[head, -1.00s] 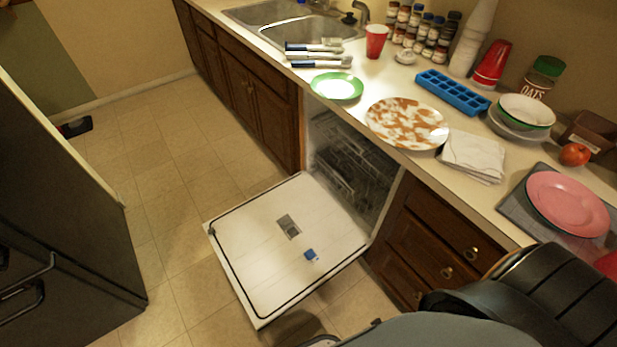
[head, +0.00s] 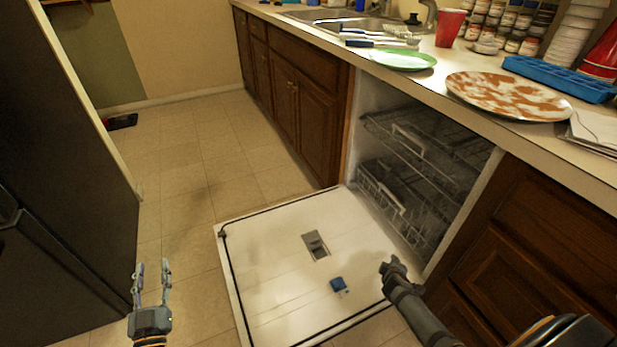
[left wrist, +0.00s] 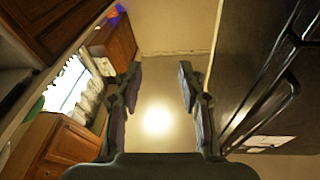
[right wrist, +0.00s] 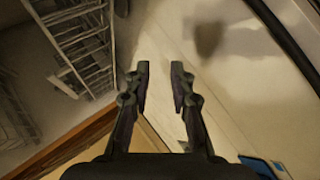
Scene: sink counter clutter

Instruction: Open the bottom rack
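The dishwasher door (head: 275,265) lies folded down flat. Inside the dishwasher, the bottom rack (head: 395,205), a grey wire basket with a pale handle on its front, sits within the tub, below the upper rack (head: 420,140). My right gripper (head: 393,268) is over the right part of the door, in front of the bottom rack and apart from it. Its fingers in the right wrist view (right wrist: 161,75) stand apart with nothing between them. Wire racks (right wrist: 80,45) show at that view's upper left. My left gripper (head: 151,278) is open and empty over the floor, left of the door.
The counter above holds a green plate (head: 403,59), a brown-and-white plate (head: 508,96), a red cup (head: 450,28) and a blue tray (head: 560,78). A dark appliance (head: 65,200) stands at the left. Wooden drawers (head: 530,240) flank the dishwasher's right. Floor between is clear.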

